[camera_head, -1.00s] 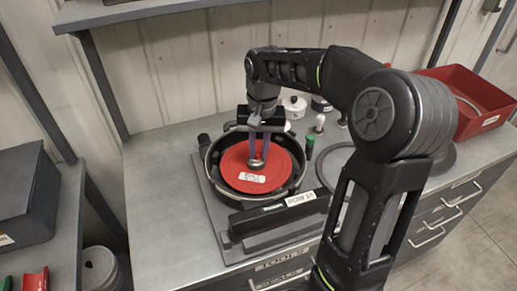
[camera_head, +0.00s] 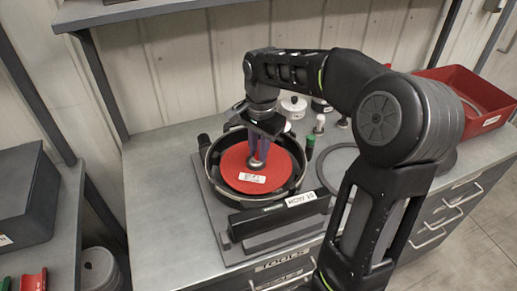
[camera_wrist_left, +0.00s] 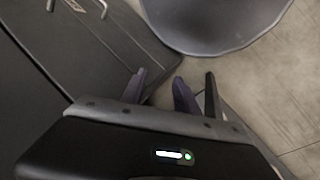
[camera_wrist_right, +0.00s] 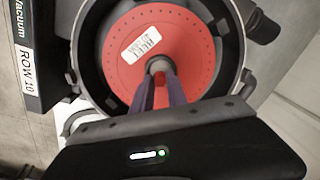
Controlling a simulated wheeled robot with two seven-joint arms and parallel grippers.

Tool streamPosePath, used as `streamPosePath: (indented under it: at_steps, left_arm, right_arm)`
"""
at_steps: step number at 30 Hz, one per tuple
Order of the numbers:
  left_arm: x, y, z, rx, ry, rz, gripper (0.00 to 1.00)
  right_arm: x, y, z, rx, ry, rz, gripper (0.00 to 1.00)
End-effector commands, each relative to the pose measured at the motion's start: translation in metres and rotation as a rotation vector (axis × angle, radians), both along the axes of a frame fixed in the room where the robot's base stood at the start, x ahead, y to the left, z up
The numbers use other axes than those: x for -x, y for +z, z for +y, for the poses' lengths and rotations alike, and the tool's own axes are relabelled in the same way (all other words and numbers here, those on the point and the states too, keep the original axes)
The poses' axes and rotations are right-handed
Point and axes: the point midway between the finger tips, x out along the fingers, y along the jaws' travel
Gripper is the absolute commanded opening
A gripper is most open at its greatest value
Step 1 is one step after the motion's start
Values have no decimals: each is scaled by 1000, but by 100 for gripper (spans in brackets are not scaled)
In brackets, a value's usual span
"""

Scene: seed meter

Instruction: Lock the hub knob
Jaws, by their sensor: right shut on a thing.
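The hub knob (camera_head: 257,163) is a small grey metal knob at the middle of a red seed disc (camera_head: 236,180). The disc lies inside a round black housing (camera_head: 214,190) on a dark base plate. My right gripper (camera_head: 257,160) points down from above and is shut on the knob. In the right wrist view its fingers (camera_wrist_right: 160,75) close around the knob (camera_wrist_right: 159,65), and the disc (camera_wrist_right: 190,40) with a white label shows around it. My left gripper (camera_wrist_left: 158,90) is in the left wrist view only, its fingers apart and empty above the floor.
A black block labelled ROW 10 (camera_head: 265,222) stands at the front of the housing. A green-topped item (camera_head: 310,143), white lidded pot (camera_head: 293,107) and flat grey ring (camera_head: 337,168) lie to the right. A red bin (camera_head: 470,90) is at the far right.

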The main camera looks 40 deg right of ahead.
Motion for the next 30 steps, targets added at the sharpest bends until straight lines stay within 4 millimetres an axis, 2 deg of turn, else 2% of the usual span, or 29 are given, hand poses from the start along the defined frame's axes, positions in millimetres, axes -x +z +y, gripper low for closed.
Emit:
streamPosePath:
  at_steps: [11, 12, 19, 30]
  left_arm:
    - [0, 0, 0, 0, 0, 0, 37]
    - [0, 0, 0, 0, 0, 0, 37]
    - [0, 0, 0, 0, 0, 0, 37]
    - [0, -1, 0, 0, 0, 0, 37]
  right_arm:
    - [0, 0, 0, 0, -7, -2, 0]
    - [0, 0, 0, 0, -7, -2, 21]
    - [0, 0, 0, -1, -6, -1, 40]
    - [0, 5, 0, 0, -6, -2, 40]
